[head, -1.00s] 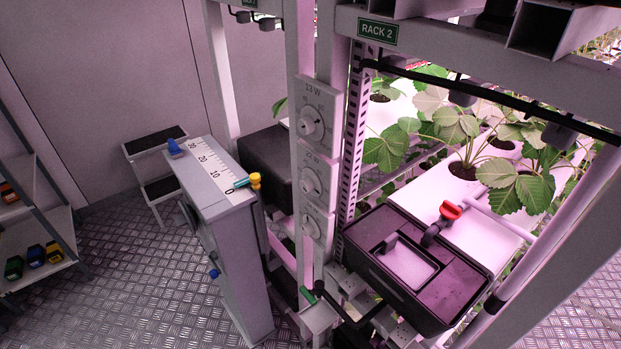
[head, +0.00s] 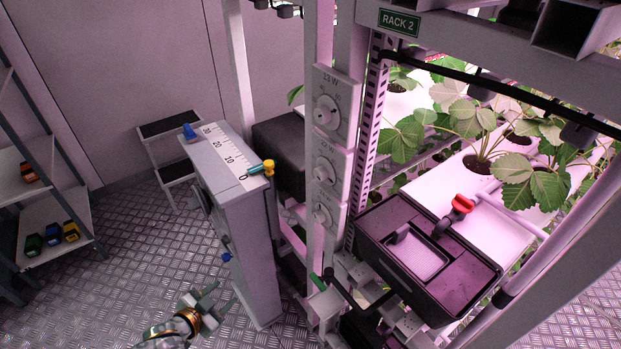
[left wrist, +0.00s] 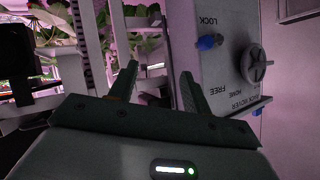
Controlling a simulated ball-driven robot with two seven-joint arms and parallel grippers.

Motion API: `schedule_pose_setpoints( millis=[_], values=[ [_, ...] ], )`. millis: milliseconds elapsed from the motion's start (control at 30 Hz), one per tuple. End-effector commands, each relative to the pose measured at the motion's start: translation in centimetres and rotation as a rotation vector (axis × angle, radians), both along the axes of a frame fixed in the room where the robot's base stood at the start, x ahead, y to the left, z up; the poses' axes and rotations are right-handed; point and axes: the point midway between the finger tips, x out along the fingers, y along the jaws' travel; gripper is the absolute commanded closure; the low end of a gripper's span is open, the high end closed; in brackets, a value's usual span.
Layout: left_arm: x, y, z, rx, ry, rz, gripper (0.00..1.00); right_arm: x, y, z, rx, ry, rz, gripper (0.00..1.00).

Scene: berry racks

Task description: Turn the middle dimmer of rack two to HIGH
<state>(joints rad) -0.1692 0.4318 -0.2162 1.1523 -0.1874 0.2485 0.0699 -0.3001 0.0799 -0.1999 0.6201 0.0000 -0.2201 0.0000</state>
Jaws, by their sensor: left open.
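Rack two, marked by a green RACK 2 sign (head: 398,23), has three white dimmer panels stacked on its left post. The top dimmer (head: 326,112), the middle dimmer (head: 324,171) and the bottom dimmer (head: 321,214) each have a round knob. The middle knob's exact setting is too small to read. My left gripper (head: 206,297) is low at the bottom of the head view, open and empty, left of and well below the dimmers. In the left wrist view its two fingers (left wrist: 158,90) stand apart with nothing between them. My right gripper is not in view.
A grey cabinet (head: 240,232) with a ruler scale stands between my left gripper and the dimmers. The left wrist view shows its LOCK/FREE panel and knob (left wrist: 257,67). A black lidded box (head: 440,290) sits right of the post. A step stool (head: 168,125) stands behind.

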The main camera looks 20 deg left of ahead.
Motion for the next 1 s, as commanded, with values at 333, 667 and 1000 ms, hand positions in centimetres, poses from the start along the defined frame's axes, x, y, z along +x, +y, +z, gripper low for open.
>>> schedule_pose_setpoints(
  millis=[333,667,1000],
  values=[
    [4.3,-10.3,26.5,-0.508,-0.701,-0.485,0.51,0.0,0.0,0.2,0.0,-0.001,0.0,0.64],
    [6.3,-12.6,28.9,-0.581,-0.724,-0.506,0.51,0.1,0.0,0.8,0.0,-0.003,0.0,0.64],
    [12.3,-17.7,32.0,-0.58,-0.721,-0.504,0.51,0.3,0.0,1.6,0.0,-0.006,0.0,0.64]
  ],
)
